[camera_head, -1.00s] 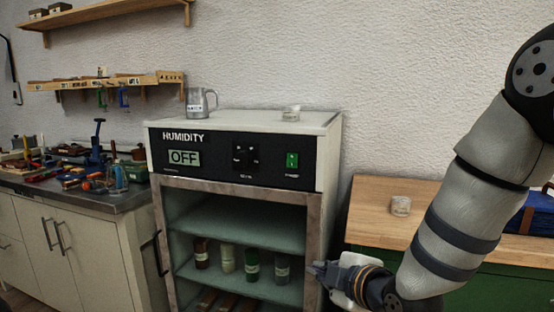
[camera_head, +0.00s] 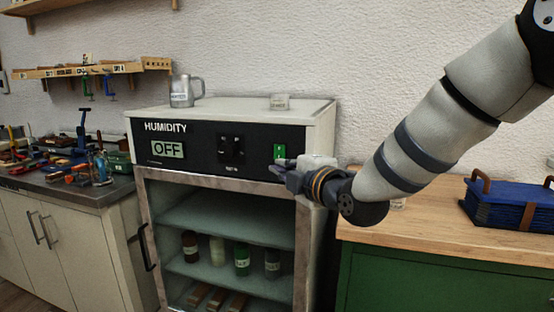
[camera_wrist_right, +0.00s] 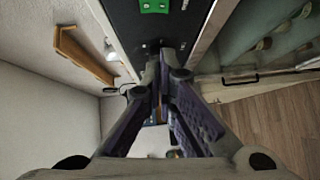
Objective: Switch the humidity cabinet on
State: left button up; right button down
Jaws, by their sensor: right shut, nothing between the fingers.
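The humidity cabinet (camera_head: 190,132) stands against the wall, with a black front panel and a display (camera_head: 167,149) reading OFF. A green switch (camera_head: 279,152) sits at the right of the panel, partly covered from below by my right gripper (camera_head: 276,166). The switch also shows at the top of the right wrist view (camera_wrist_right: 154,5). My right gripper is shut and empty, its fingertips (camera_wrist_right: 162,50) close in front of the panel just below the switch. I cannot tell whether they touch it. My left gripper is not in view.
Bottles sit on the shelves behind the glass door (camera_head: 215,180). A wooden worktop (camera_head: 430,222) with a blue case (camera_head: 508,204) is at right. A tool-covered bench (camera_head: 60,190) is at left.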

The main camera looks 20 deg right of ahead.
aim_at(279, 152)
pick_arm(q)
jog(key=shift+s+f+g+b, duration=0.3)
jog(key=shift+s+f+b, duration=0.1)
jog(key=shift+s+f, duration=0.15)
pick_arm(e)
jog(key=w+d+f, duration=0.1)
jog(key=w, duration=0.8)
